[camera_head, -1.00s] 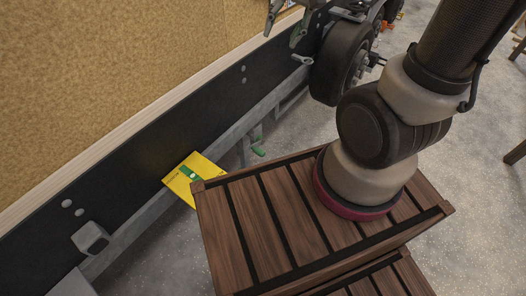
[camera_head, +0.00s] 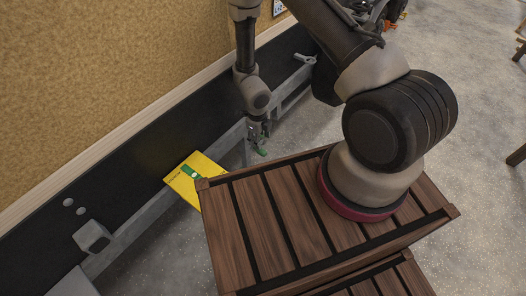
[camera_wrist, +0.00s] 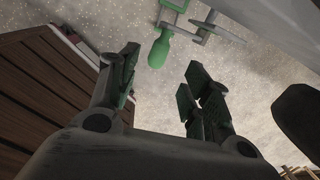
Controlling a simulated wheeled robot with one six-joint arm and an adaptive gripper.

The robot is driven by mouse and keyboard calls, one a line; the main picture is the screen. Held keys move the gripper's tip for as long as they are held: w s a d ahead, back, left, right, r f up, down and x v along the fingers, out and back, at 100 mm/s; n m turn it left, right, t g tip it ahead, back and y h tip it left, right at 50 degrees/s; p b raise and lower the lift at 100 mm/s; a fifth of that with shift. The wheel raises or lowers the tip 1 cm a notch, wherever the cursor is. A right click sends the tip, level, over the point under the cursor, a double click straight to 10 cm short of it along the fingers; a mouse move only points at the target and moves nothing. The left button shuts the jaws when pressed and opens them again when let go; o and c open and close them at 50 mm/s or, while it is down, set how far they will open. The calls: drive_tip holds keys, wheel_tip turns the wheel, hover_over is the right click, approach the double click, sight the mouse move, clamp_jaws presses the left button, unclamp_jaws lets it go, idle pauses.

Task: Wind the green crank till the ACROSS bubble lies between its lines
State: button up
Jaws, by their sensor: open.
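The green crank (camera_wrist: 160,48) shows in the wrist view as a green handle joined to a grey bent rod, just beyond my fingertips. In the head view the green crank handle (camera_head: 262,152) hangs low beside the trailer frame. My gripper (camera_wrist: 162,75) is open and empty, with a finger on each side of the space below the handle. In the head view my gripper (camera_head: 258,136) is right above the crank, pointing down. A yellow card (camera_head: 183,182) with a green vial strip lies on the trailer frame; its bubble is too small to read.
My base carries a slatted wooden deck (camera_head: 265,222) close to the card and crank. The grey trailer rail (camera_head: 140,222) and dark wall panel (camera_head: 110,185) run along the left. Speckled floor (camera_head: 440,110) is free on the right.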

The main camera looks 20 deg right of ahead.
sight(262, 152)
drive_tip(key=shift+m, duration=0.4)
drive_tip(key=f, duration=0.6)
drive_tip(key=d+f, duration=0.1)
drive_tip(key=f, duration=0.2)
drive_tip(key=shift+s+d+f, duration=0.1)
drive_tip(key=shift+s+f, duration=0.05)
drive_tip(key=shift+s, duration=0.05)
clamp_jaws()
drive_tip(key=shift+s+a+f, duration=0.2)
drive_tip(key=shift+f, duration=0.25)
